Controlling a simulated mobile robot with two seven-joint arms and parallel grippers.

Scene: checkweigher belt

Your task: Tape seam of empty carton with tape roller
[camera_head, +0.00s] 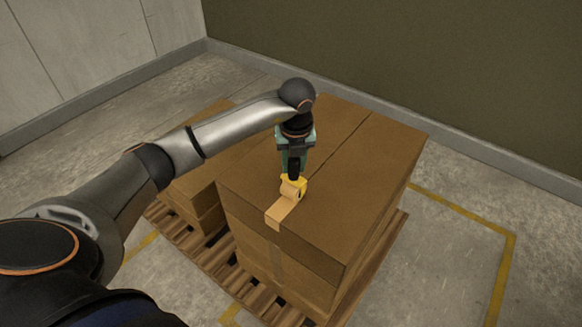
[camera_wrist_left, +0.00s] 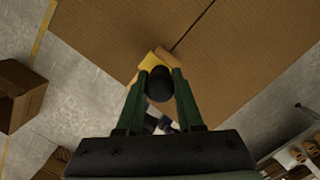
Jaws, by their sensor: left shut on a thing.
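The empty carton (camera_head: 362,170) is a large brown box on the pallet, its top closed with a dark seam running across it. It also fills the upper part of the left wrist view (camera_wrist_left: 255,50). My left gripper (camera_head: 294,170) is shut on the dark handle of the yellow tape roller (camera_head: 297,186). In the left wrist view the gripper (camera_wrist_left: 160,95) has the handle between its fingers, with the yellow roller (camera_wrist_left: 151,62) beyond. The roller is at the carton top near the front edge. A strip of tan tape (camera_head: 280,210) lies along the seam from the roller to that edge. My right gripper is not in view.
A wooden pallet (camera_head: 190,243) carries the carton and lower brown boxes (camera_head: 198,190) to its left. Yellow floor lines (camera_head: 505,260) mark the concrete floor. Walls stand behind. The floor at the right is clear.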

